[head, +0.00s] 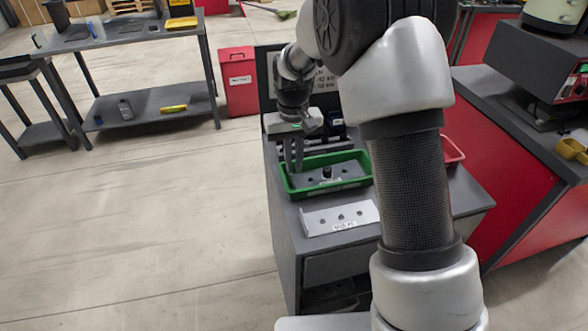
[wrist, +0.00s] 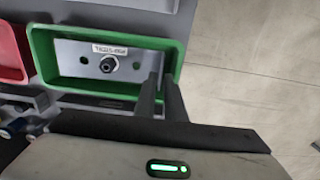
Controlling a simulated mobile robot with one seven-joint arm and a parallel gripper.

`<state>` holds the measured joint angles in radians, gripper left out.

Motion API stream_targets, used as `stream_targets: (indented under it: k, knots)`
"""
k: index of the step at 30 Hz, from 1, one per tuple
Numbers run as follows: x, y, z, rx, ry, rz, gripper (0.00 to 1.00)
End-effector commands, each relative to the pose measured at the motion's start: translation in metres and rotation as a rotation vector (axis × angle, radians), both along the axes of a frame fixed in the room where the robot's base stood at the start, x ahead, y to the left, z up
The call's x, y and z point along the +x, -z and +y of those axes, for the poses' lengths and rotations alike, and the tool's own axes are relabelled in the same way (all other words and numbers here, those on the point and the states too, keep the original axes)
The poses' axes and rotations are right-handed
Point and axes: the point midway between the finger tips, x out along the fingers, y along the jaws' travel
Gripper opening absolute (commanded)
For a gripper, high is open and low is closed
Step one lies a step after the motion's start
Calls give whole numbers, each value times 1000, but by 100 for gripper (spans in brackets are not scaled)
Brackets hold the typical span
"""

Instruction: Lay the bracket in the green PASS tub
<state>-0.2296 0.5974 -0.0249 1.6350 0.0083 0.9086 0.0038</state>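The green tub (head: 284,184) stands on the grey cabinet in the head view; its rim also shows in the wrist view (wrist: 42,45). A grey metal bracket (head: 345,172) with holes, a white label and a dark bolt-like piece in the middle lies inside the tub; it fills much of the floor in the wrist view (wrist: 75,60). My gripper (head: 295,172) points down at the tub's left end in the head view, the right end in the wrist view (wrist: 163,80). Whether the tips touch the bracket's end is unclear.
A second labelled plate with holes (head: 360,212) lies on the cabinet top in front of the tub. A red tub (head: 453,151) stands beside the green one, partly behind my arm. A red bin (head: 238,80) and workbench (head: 130,40) stand behind; open floor lies left.

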Motion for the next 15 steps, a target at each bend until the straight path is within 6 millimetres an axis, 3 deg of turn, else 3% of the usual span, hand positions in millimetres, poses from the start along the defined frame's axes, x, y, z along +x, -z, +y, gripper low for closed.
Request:
stream_targets:
  k: [1,6,15]
  knots:
    - [1,-15,0,1,0,-4,10]
    - [1,-53,0,1,0,-4,10]
    - [0,-90,1,0,0,1,10]
